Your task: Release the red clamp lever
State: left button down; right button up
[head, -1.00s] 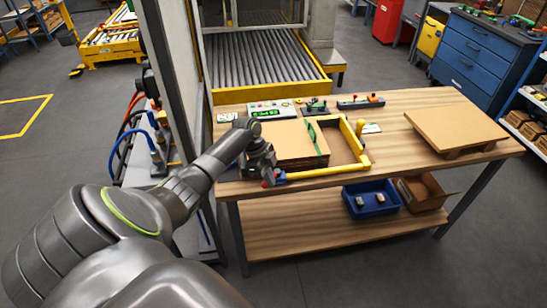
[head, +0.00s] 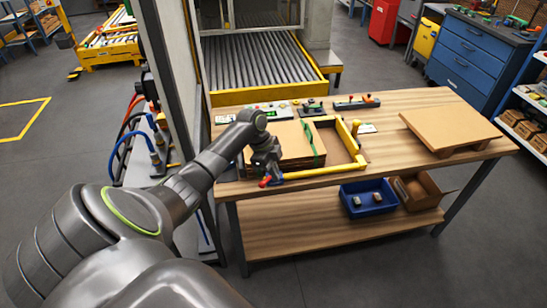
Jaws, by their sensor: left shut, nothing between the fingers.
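The red clamp lever (head: 264,182) shows as a small red tip at the front left corner of the yellow frame (head: 322,172). My left gripper (head: 270,175) is shut and empty, right at the lever; whether it touches the lever is too small to tell. Part of the lever is hidden behind the gripper. A stack of brown cardboard blanks (head: 290,140) with a green strap (head: 311,139) lies inside the frame, partly covered by my left wrist. My right gripper is not in view.
The wooden bench (head: 400,105) carries a control box (head: 268,110) and small tools along its back. A brown board (head: 450,125) lies at the right. A blue bin (head: 368,198) stands on the lower shelf. A grey panel (head: 170,70) rises at the left.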

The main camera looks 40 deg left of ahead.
pick_arm(q)
jog(key=b+v, duration=0.1)
jog(key=v, duration=0.5)
jog(key=shift+w+a, duration=0.25)
jog(key=shift+a, duration=0.05)
jog(key=shift+a, duration=0.1)
